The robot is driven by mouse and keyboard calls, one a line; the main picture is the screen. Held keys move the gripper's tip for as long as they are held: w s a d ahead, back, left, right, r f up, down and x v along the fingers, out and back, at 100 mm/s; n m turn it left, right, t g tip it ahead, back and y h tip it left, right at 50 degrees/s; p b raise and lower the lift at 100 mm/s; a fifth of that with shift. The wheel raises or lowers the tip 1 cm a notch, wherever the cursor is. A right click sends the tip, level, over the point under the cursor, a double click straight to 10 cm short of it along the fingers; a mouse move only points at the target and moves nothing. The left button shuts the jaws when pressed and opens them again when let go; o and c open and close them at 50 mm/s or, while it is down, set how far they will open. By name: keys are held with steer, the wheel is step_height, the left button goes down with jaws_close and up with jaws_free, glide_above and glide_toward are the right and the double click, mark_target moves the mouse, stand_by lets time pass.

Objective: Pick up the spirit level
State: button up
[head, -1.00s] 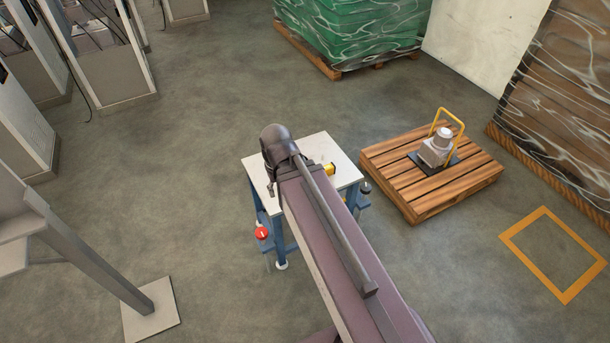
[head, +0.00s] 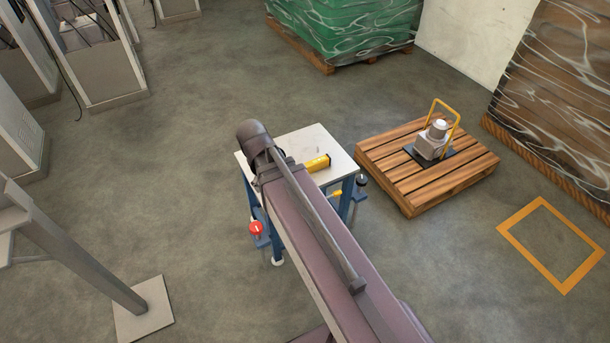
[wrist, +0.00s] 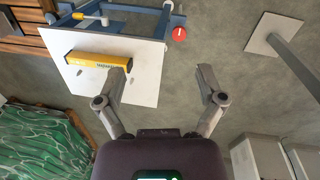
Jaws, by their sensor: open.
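The yellow spirit level (head: 317,163) lies on the white top of a small blue-legged table (head: 325,143). In the head view my arm hides part of it. The wrist view shows the level (wrist: 97,61) lying near one edge of the tabletop (wrist: 143,83). My gripper (wrist: 169,68) is open and empty in the wrist view. Its left finger overlaps the tabletop near the level's right end, and its right finger shows against the floor. I cannot tell the gap in height. In the head view the fingers are hidden behind my arm.
A red round knob (head: 256,228) sits low on the table's side. A wooden pallet (head: 400,185) with a grey machine part (head: 433,140) and yellow handle stands to the right. A grey post (head: 90,255) stands at left.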

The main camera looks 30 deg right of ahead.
steer(key=w+f+n+h+b, duration=0.3)
steer(key=w+f+n+b, duration=0.2)
steer(key=b, duration=0.6)
steer(key=w+d+f+n+h+b, duration=0.1)
steer(key=w+f+n+h+b, duration=0.3)
steer(key=w+f+b, duration=0.5)
steer(key=w+d+f+n+h+b, duration=0.1)
steer(key=w+f+n+h+b, duration=0.3)
steer(key=f+b, duration=0.6)
steer(key=shift+w+d+f+n+t+b, duration=0.15)
steer(key=shift+w+n+b, duration=0.45)
steer(key=shift+w+b, duration=0.35)
steer(key=shift+w+d+f+n+t+b, duration=0.15)
steer(key=shift+w+n+b, duration=0.45)
steer(key=shift+w+b, duration=0.3)
steer(key=shift+w+a+f+n+h+b, duration=0.1)
steer(key=shift+w+a+n+h+b, duration=0.15)
steer(key=shift+w+n+h+b, duration=0.25)
steer(key=shift+b+x, duration=1.65)
steer(key=shift+x, duration=2.65)
steer(key=shift+d, duration=0.15)
steer(key=shift+b+x, duration=1)
steer(key=shift+x, duration=1.5)
